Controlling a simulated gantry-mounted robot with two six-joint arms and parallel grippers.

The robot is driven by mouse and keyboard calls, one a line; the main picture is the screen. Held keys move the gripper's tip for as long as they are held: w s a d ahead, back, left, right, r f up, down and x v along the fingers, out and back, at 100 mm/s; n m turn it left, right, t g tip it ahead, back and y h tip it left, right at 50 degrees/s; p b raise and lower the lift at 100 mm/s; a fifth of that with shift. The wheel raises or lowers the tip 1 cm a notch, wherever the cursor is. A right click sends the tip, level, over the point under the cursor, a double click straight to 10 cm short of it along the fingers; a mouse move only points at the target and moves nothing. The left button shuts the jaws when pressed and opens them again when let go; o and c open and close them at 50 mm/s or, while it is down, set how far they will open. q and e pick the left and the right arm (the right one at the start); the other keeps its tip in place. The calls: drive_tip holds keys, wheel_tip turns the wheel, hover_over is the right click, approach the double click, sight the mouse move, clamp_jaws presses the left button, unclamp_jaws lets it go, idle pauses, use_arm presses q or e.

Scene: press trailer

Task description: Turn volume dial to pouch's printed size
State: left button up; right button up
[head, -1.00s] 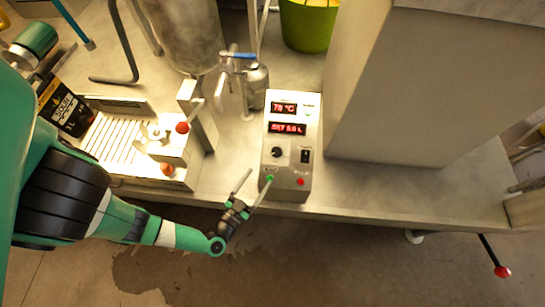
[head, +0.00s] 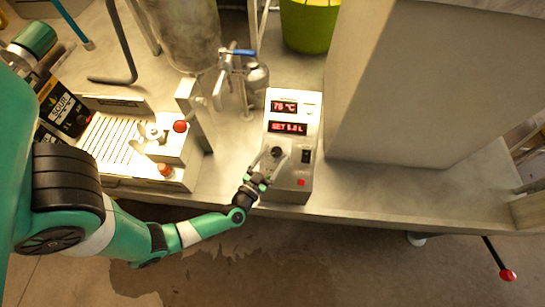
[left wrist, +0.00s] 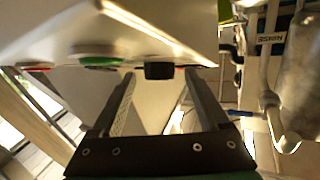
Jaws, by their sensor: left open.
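The control box (head: 292,140) stands at the table's front edge, with a lower red display (head: 288,128) that seems to read SET and a litre figure. The dark volume dial (head: 276,152) is on its face. My left gripper (head: 272,160) is open at the dial. In the left wrist view the dial (left wrist: 160,71) shows between the fingertips, with a gap each side; whether they touch it I cannot tell. A dark pouch (head: 62,112) with a printed label stands at the left; its size figure is too small to read surely. My right gripper is not in view.
A filling station with a ribbed tray (head: 113,140) and red knobs is left of the box. A metal tank (head: 183,35) and a blue-handled valve (head: 238,52) stand behind. A large pale housing (head: 420,85) is on the right. A green bucket (head: 309,25) sits at the back.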

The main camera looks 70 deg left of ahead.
use_arm(q)
clamp_jaws()
